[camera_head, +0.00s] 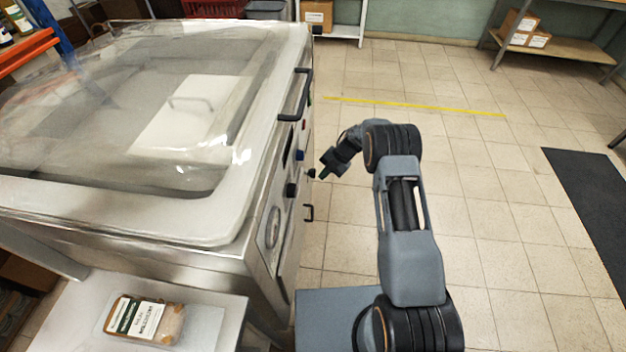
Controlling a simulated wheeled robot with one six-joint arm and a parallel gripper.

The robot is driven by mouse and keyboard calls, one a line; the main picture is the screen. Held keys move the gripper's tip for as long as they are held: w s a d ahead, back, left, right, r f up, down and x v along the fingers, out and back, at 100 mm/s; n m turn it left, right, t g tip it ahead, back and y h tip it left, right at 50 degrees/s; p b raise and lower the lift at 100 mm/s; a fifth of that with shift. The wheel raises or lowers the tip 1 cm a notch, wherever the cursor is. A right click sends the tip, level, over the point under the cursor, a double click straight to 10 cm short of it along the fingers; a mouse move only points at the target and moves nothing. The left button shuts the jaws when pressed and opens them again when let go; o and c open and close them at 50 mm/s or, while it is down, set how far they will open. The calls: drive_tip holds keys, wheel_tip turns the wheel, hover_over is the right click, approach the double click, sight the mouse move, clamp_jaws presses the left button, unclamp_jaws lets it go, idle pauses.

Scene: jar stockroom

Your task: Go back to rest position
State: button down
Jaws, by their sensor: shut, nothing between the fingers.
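My gripper (324,174) is at the end of my arm, just right of the control panel on the machine's front. It is small in the view and appears shut and empty. The machine (262,225) is a large steel chamber with a clear domed lid (230,60), which looks closed.
A packaged item (145,319) lies on a pale side table (215,325) at lower left. Open tiled floor (480,200) with a yellow line (415,106) is to the right. A dark mat (590,205) lies at far right. Shelves with boxes (518,24) stand at the back.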

drive_tip(key=w+v, duration=0.1)
drive_tip(key=v, duration=0.5)
drive_tip(key=shift+r, duration=0.25)
